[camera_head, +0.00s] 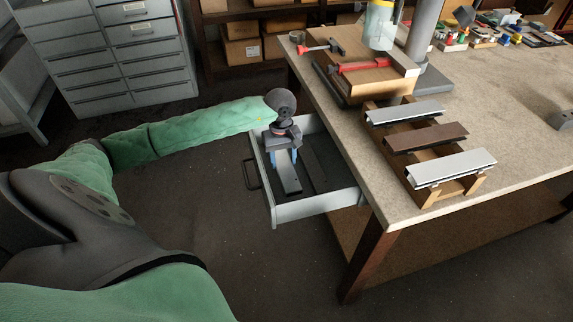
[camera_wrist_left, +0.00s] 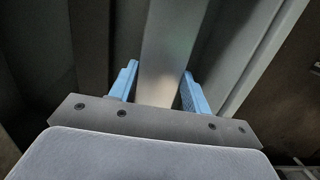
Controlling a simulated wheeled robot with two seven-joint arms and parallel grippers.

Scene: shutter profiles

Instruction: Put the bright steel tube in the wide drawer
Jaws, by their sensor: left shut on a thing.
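My left gripper (camera_head: 283,160) reaches down into the open wide drawer (camera_head: 318,206) at the table's left side. Its blue fingers are shut on the bright steel tube (camera_head: 290,182), a straight grey metal profile. In the left wrist view the tube (camera_wrist_left: 170,45) runs lengthwise away between the two blue fingers of the gripper (camera_wrist_left: 160,88). The tube is within the drawer's walls in the head view; I cannot tell whether it touches the floor. My right gripper is out of view.
A dark strip (camera_head: 313,170) lies in the drawer beside the tube. A wooden rack (camera_head: 428,196) on the table (camera_head: 500,110) holds a light grey profile (camera_head: 405,112), a brown one (camera_head: 425,137) and a whitish one (camera_head: 450,168). A grey cabinet (camera_head: 110,55) stands at back left.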

